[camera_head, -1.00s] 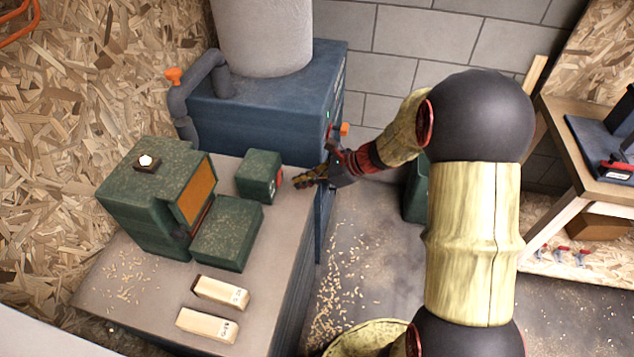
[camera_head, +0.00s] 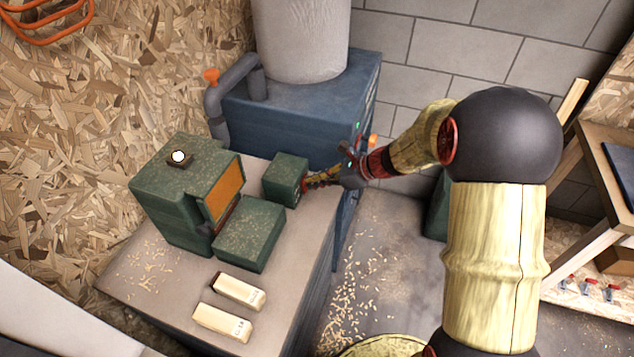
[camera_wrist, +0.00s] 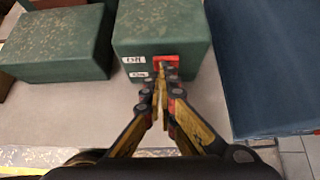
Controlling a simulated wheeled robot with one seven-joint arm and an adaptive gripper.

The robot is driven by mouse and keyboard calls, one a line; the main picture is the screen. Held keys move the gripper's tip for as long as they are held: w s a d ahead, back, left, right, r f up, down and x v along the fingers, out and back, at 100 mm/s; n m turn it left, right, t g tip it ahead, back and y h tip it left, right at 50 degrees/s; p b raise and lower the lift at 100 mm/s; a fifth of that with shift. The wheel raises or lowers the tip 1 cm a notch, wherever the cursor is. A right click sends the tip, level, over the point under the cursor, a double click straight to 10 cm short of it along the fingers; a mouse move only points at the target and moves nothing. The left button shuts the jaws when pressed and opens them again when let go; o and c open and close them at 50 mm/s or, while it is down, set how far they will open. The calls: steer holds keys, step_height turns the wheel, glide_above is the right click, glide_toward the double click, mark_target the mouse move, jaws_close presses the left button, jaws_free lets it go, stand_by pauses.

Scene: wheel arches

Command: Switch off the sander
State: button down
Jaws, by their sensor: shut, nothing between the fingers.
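The sander (camera_head: 165,205) is a green machine with an orange sanding face and a pale, bright lamp (camera_head: 178,157) on top. It stands on the bench at left. A small green switch box (camera_head: 285,175) sits to its right. In the wrist view the box (camera_wrist: 160,35) carries a red switch plate (camera_wrist: 172,62) with two small white labels beside it. My gripper (camera_head: 308,183) is shut and empty, its tips at the red plate. In the wrist view the fingertips (camera_wrist: 162,70) overlap the switch; whether they touch it, and the rocker's position, I cannot tell.
A blue dust collector (camera_head: 300,115) with a grey hose stands behind the bench. A lower green block (camera_head: 250,232) and two wooden blocks (camera_head: 238,292) lie on the bench (camera_head: 180,290). Shavings cover parts of the bench and floor. Another workbench (camera_head: 600,150) stands at right.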

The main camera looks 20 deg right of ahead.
steer(key=shift+r+p, duration=0.7)
steer(key=shift+p, duration=0.1)
